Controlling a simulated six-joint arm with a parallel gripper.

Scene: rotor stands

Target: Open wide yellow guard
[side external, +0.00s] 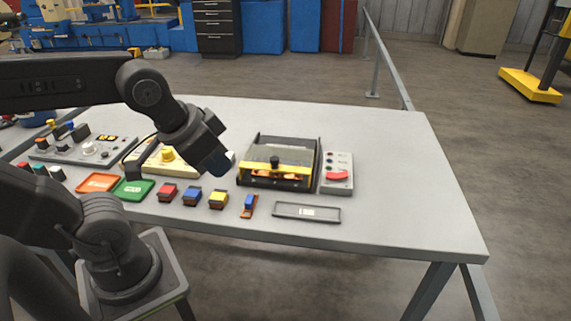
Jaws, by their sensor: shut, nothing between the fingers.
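The wide yellow guard (300,169) is a yellow bar with a black knob at its middle. It runs across the front of a dark, box-shaped rotor stand (313,152) right of the table's middle. Orange parts show just below the bar. The guard appears down across the front. My gripper (216,164) is shut and empty, left of the guard and apart from it, pointing down to the right. Its fingertips are small and dark, so their detail is hard to make out.
A grey control box (337,181) with a red switch stands right against the stand. In front are a grey tray (307,212) and several coloured blocks (218,199). A cream device (160,166) lies left, partly behind my arm. The right of the table (410,180) is clear.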

